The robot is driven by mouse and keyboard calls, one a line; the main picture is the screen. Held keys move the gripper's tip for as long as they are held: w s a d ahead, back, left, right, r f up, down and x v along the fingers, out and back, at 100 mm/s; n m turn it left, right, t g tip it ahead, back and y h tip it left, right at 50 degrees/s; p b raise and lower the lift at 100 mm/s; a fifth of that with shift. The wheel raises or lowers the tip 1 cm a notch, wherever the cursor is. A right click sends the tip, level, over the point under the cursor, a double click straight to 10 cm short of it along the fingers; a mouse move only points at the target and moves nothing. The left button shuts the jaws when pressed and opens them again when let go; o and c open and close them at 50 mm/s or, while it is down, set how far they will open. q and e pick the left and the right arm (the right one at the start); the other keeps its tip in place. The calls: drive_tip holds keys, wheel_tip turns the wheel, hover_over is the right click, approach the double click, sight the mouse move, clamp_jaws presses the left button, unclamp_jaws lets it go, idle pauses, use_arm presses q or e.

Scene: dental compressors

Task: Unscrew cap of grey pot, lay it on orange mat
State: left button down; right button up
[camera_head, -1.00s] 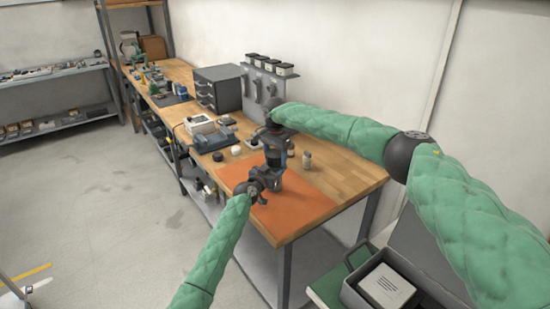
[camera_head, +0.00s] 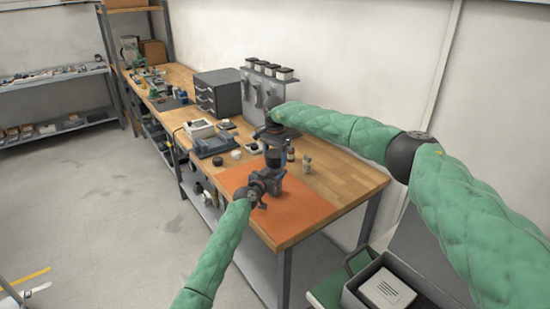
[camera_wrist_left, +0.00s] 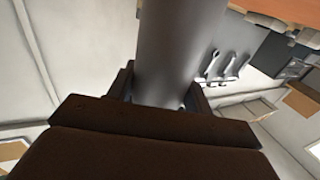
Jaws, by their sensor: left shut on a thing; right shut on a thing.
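The grey pot (camera_wrist_left: 180,50) fills the middle of the left wrist view as a smooth grey cylinder. My left gripper (camera_head: 268,182) is shut on it, with a finger at each side in the left wrist view (camera_wrist_left: 160,95). In the head view the pot is hard to tell from the dark grippers. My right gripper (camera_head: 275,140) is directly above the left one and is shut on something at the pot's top. The cap is hidden there, and I cannot tell whether it is loose. The orange mat (camera_head: 305,208) lies below, its visible part bare.
A small bottle (camera_head: 307,164) and a darker one (camera_head: 291,154) stand behind the mat. A grey device (camera_head: 213,144) and small pieces are at the left. A tool panel (camera_head: 265,92) stands behind. The mat's right side is free.

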sight(275, 153)
drive_tip(key=shift+r, duration=2)
use_arm(q)
drive_tip(key=c, duration=0.5)
unclamp_jaws()
